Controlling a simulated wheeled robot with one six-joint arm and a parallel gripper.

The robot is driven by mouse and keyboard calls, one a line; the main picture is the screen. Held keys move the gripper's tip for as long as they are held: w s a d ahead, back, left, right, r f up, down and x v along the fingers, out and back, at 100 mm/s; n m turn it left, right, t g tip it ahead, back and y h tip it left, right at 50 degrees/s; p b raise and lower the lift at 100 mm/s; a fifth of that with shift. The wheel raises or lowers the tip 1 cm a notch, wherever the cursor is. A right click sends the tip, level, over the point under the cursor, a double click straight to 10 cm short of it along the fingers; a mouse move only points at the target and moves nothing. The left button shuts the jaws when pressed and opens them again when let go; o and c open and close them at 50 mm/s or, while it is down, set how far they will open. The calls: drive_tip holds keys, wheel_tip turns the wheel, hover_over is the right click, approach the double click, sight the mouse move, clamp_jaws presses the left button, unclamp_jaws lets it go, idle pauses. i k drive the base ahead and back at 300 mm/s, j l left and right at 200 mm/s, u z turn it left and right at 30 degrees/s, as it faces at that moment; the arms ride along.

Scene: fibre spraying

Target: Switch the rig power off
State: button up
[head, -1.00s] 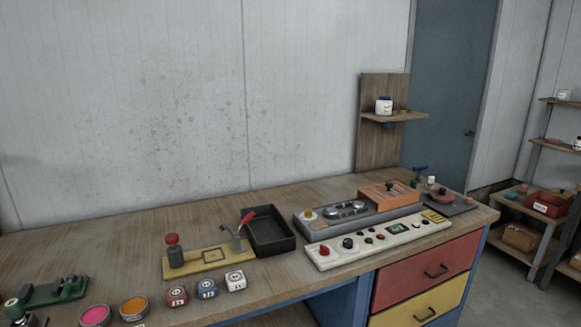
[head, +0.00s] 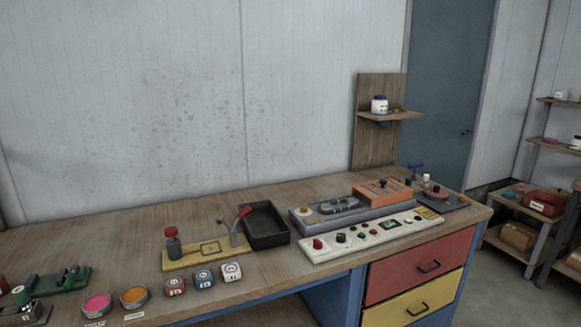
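A long cream control panel (head: 371,236) lies along the front right of the workbench. It carries a red knob (head: 317,244) at its left end, a black knob (head: 341,238), several small red and green buttons, a small green screen (head: 390,224) and a yellow patch (head: 428,213) at its right end. I cannot tell which control is the rig power, or how it is set. Behind the panel stands a grey unit (head: 330,219) with an orange box (head: 383,191) at its right. My gripper is not in view.
The wooden workbench (head: 110,235) holds a black tray (head: 265,237), a yellow board (head: 187,261) with a red-capped bottle, several small dial blocks, pink (head: 97,304) and orange (head: 134,296) pots and a green device (head: 60,284). A shelf board (head: 378,140) stands behind. The bench's back left is bare.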

sight(318, 245)
drive_tip(key=i+j, duration=0.1)
drive_tip(key=i+u, duration=0.1)
drive_tip(key=i, duration=0.35)
drive_tip(key=i+l+u, duration=0.1)
drive_tip(key=i, duration=0.35)
